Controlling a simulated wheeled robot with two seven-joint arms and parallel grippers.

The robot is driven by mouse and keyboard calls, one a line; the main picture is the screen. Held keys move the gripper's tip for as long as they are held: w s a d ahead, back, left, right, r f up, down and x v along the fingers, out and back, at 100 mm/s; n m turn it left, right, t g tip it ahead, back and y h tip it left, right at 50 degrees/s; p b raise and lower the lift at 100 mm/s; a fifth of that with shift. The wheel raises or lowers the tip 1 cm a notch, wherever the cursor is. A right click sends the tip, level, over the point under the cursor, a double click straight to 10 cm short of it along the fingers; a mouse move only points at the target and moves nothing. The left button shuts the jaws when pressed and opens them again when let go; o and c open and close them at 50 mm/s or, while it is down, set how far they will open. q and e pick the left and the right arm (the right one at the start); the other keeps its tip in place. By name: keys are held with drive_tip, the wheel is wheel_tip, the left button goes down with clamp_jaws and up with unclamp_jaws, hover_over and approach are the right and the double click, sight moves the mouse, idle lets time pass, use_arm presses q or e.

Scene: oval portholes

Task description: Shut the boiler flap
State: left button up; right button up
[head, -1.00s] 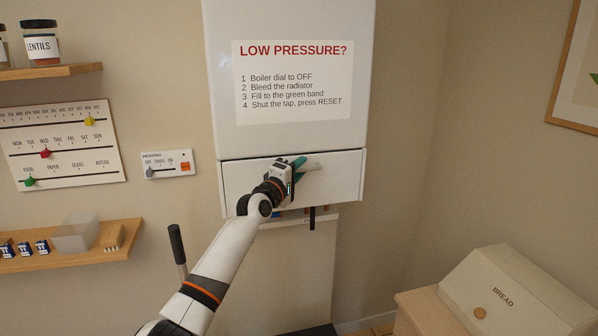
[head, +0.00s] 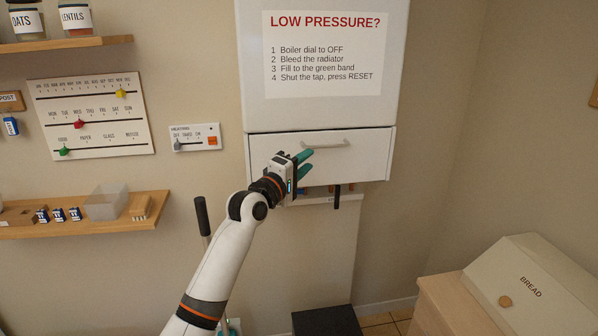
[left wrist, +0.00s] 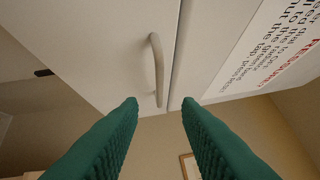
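The boiler flap (head: 350,158) is the white lower panel of the boiler, with a pale bar handle (head: 325,143) near its top edge. It looks shut, lying in line with the panel above. My left gripper (head: 306,161), with teal fingers, is in front of the flap, left of and below the handle. In the left wrist view its two fingers (left wrist: 160,108) are apart with nothing between them. There the handle (left wrist: 157,70) shows beyond the fingertips, not held, and the flap (left wrist: 110,45) lies behind it. My right gripper is out of view.
The boiler body (head: 315,110) with its notice is above the flap. A dark lever (head: 337,196) hangs below it. A heating panel (head: 195,138) and a shelf (head: 80,220) are at the left. A bread bin (head: 535,280) stands at the lower right.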

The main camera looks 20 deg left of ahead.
use_arm(q)
drive_tip(key=shift+v, duration=1)
